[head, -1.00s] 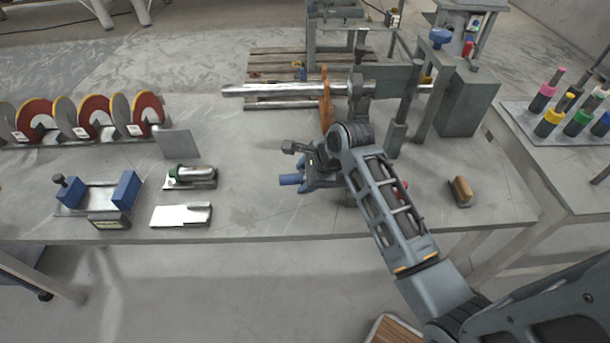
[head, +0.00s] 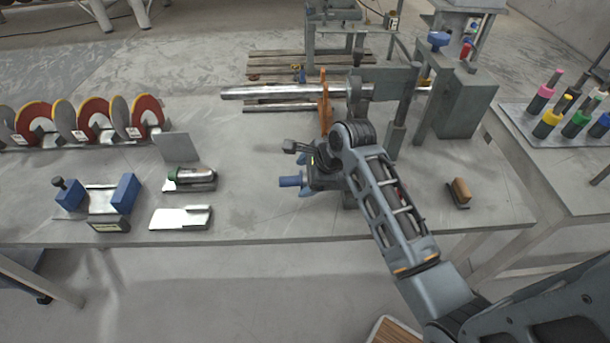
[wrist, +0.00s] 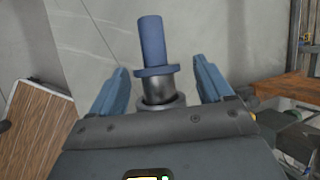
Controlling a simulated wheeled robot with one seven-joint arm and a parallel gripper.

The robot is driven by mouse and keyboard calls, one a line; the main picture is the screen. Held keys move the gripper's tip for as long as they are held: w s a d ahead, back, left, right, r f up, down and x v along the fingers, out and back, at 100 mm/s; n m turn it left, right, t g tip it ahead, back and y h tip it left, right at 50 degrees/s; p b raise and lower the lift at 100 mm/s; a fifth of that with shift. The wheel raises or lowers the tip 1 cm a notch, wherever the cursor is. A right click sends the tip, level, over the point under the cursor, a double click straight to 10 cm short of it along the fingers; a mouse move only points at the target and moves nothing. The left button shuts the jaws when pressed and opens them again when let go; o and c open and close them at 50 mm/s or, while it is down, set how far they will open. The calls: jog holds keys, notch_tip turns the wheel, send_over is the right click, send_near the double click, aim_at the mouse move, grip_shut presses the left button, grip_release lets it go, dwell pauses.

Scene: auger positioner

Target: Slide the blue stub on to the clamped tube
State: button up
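The blue stub (head: 290,181) points left out of my gripper (head: 305,177) in the head view, above the near part of the bench. In the wrist view the stub (wrist: 152,42) has a blue flange and a silver body, upright in the picture between the two blue fingers of my gripper (wrist: 160,75).
An orange piece (head: 325,105) stands by the tube. A green-ended part (head: 192,177) lies on a plate at left, near an empty plate (head: 180,217), a blue vise (head: 125,193) and several discs (head: 147,112). A brush (head: 461,191) lies at right. The bench's middle left is clear.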

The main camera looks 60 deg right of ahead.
jog(key=shift+o, duration=0.5)
jog(key=shift+s+f, duration=0.1)
jog(key=shift+f, duration=0.1)
jog(key=shift+b+v, duration=0.3)
jog(key=shift+v, duration=3.7)
jog(key=s+a+f+n+t+h, duration=0.2)
jog(key=s+a+f+n+t, duration=0.15)
jog(key=s+a+n, duration=0.85)
jog(key=s+a+r+n+t+y, duration=0.1)
jog(key=s+a+r+n+t, duration=0.1)
jog(key=s+a+r+n, duration=0.2)
jog(key=s+a+r+n+t+y+b, duration=0.1)
jog(key=s+a+r+n+t, duration=0.2)
jog(key=s+r+n, duration=0.6)
jog(key=shift+s+a+r+n, duration=0.15)
jog(key=shift+s+a+n, duration=0.05)
jog(key=shift+a+n, duration=0.85)
jog(key=shift+d, duration=0.1)
jog(key=shift+c, duration=0.4)
